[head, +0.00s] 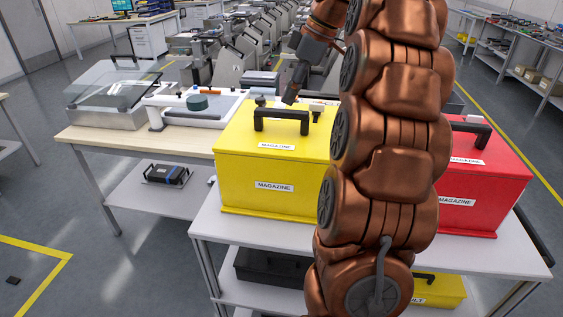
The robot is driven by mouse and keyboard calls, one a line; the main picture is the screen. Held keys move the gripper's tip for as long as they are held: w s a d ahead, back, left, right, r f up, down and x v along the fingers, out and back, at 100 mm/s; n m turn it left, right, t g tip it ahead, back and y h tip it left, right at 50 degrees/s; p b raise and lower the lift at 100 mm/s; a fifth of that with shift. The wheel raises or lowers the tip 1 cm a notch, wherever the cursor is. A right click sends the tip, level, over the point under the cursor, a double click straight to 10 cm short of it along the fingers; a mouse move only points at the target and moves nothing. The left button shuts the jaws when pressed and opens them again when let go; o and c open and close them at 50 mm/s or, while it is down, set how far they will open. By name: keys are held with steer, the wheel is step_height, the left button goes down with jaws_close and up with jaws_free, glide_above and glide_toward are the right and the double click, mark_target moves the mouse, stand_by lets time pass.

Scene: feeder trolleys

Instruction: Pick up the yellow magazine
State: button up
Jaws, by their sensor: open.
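The yellow magazine (274,184) is a box with a black handle on its lid and white labels reading MAGAZINE. It stands upright on the top of a white trolley (228,230). My copper-coloured arm crosses in front of its right side and hides that part. My gripper (292,97) is open, above and behind the black handle (282,120) in the picture, pointing down. The view does not show clearly whether the fingertips touch anything. No object shows between the fingers.
A red magazine (490,190) stands on the same trolley to the right, partly behind my arm. A black box (262,268) and a yellow box (440,291) lie on its lower shelf. A wooden-topped table (110,140) with equipment stands left. Floor at left is mostly clear.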

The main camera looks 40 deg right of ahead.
mark_target(285, 111)
steer(key=shift+b+x, duration=0.6)
steer(key=shift+x, duration=0.5)
steer(key=shift+s+p+x, duration=0.15)
steer(key=shift+p+x, duration=0.35)
steer(key=shift+x, duration=0.75)
steer(key=shift+s+p+x, duration=0.15)
steer(key=shift+p+x, duration=0.35)
steer(key=shift+x, duration=0.75)
steer(key=shift+f, duration=0.15)
steer(key=shift+f+b, duration=0.25)
steer(key=shift+b, duration=0.3)
jaws_close()
